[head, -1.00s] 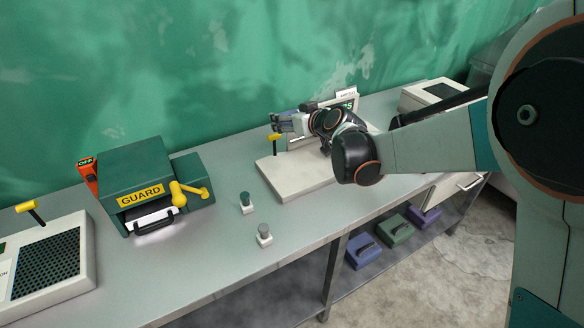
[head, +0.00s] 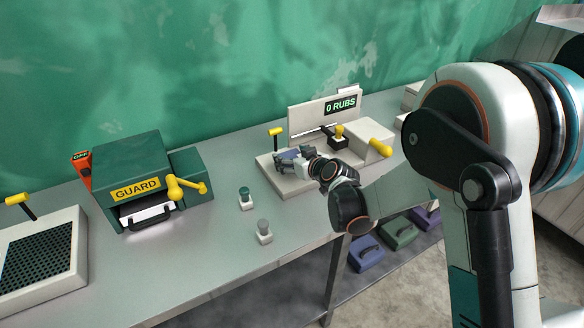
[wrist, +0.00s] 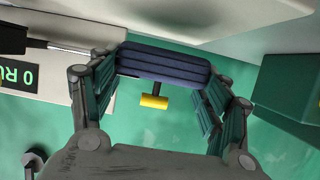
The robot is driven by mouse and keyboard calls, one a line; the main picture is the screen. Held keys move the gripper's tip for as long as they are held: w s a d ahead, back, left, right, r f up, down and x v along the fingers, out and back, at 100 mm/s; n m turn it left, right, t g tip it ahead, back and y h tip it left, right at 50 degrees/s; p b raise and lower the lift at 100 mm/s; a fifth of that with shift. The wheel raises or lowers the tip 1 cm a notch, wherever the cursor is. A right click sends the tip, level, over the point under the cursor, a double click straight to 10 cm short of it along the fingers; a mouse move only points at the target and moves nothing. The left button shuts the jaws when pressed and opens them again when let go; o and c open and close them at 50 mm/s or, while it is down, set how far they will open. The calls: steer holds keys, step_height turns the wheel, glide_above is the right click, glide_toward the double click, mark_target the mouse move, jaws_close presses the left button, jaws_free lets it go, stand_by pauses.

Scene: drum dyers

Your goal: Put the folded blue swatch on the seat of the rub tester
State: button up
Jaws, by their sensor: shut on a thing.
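My gripper (wrist: 163,80) is shut on the folded blue swatch (wrist: 163,62), a dark navy ribbed bundle held crosswise between its fingers. In the head view my gripper (head: 283,156) is over the left part of the rub tester (head: 275,179), a white machine with a "0 RUBS" display (head: 341,105). The swatch is too small to make out clearly there. A yellow-topped lever (head: 276,132) stands behind my gripper and also shows past the swatch in the wrist view (wrist: 155,101). My gripper and wrist hide part of the tester's base; I cannot make out the seat.
A green GUARD machine (head: 130,165) with yellow handles stands to the left. Two small knobbed blocks, one green-topped (head: 245,199) and one grey-topped (head: 264,233), stand on the bench (head: 200,260) between. A white machine with a dark grille (head: 38,250) is far left.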

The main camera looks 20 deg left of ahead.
steer(key=shift+f+b, duration=0.35)
steer(key=shift+f, duration=1.2)
steer(key=shift+f, duration=0.2)
steer(key=o, duration=1)
steer(key=shift+r, duration=0.1)
steer(key=shift+r, duration=0.2)
steer(key=p+v, duration=0.2)
steer(key=v, duration=1)
steer(key=shift+p, duration=0.3)
